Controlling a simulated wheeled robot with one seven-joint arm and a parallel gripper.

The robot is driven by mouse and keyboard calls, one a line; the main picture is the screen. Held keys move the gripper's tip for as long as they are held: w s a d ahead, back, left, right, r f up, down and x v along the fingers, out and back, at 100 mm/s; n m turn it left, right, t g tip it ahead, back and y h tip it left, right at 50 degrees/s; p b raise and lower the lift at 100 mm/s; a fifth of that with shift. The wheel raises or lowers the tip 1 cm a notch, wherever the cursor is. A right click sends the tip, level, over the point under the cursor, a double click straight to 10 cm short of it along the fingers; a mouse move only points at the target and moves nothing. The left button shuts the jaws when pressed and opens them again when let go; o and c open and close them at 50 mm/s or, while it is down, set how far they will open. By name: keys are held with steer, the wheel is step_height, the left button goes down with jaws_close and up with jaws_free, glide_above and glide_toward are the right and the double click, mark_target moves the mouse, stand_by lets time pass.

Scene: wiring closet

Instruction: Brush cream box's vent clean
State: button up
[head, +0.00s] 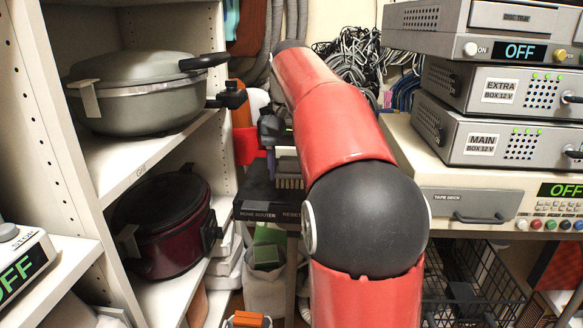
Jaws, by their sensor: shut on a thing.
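A cream unit (470,187) with a "TAPE DECK" drawer and a green "OFF" display stands at the right, under the grey boxes. I cannot make out a vent on the part of it that shows. My gripper (276,140) is mostly hidden behind my red arm, left of the picture's middle. Whether the bristles touch the router cannot be told. The gripper is well left of the cream unit.
Grey boxes labelled EXTRA (500,90) and MAIN (492,138) are stacked on the cream unit. Shelves at the left hold a grey pot (140,100) and a dark red cooker (165,225). Cables (350,60) hang behind. A wire basket (470,285) is below right.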

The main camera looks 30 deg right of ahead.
mark_target(292, 158)
step_height(292, 158, up, 6)
steer(key=p, duration=0.6)
steer(key=shift+r+p, duration=0.4)
steer(key=shift+r, duration=0.65)
